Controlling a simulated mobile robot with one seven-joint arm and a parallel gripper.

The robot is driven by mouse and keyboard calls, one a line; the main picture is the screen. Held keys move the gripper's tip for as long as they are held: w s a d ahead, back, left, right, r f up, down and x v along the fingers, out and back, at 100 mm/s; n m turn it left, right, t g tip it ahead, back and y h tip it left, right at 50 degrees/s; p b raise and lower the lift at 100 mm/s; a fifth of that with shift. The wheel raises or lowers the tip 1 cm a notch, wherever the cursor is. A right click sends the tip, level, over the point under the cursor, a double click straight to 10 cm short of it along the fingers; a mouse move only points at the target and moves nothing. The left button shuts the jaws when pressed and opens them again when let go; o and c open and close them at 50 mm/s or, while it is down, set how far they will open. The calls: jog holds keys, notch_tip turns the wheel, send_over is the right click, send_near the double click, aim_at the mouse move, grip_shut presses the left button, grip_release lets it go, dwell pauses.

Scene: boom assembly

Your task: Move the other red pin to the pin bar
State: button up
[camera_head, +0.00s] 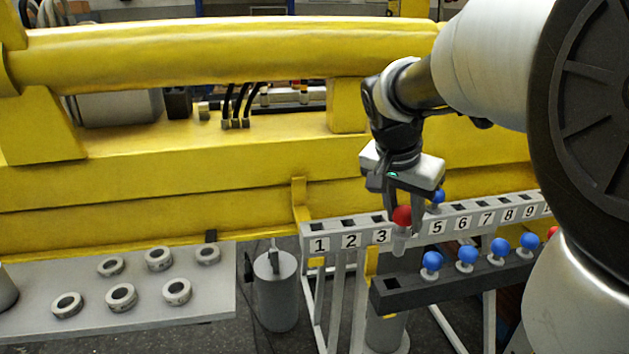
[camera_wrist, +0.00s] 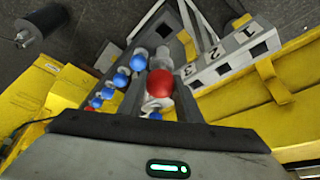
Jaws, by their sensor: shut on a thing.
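A red-headed pin (camera_head: 402,216) with a pale shaft is held in my gripper (camera_head: 404,210). The pin points down and hangs in front of the numbered grey bar (camera_head: 342,227), near where number 4 is hidden. The wrist view shows the red head (camera_wrist: 160,81) between my two fingers. The dark pin bar (camera_head: 400,291) stands below and nearer, with several blue pins (camera_head: 432,261) upright in it. Another red pin head (camera_head: 552,232) shows at its far right, partly covered by my arm. I cannot tell whether the held pin's tip touches anything.
A blue pin (camera_head: 438,196) shows behind my gripper at the numbered bar. A grey table (camera_head: 210,309) with several metal rings stands at left, beside a grey cylinder (camera_head: 276,290). The large yellow boom (camera_head: 230,55) spans the back.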

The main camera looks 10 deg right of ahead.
aim_at(399, 234)
jog(key=shift+f+b, duration=2.3)
jog(key=shift+f, duration=1.15)
jog(key=shift+f, duration=0.15)
jog(key=shift+f+b, duration=2.65)
jog(key=shift+f, duration=0.1)
jog(key=o, duration=1.3)
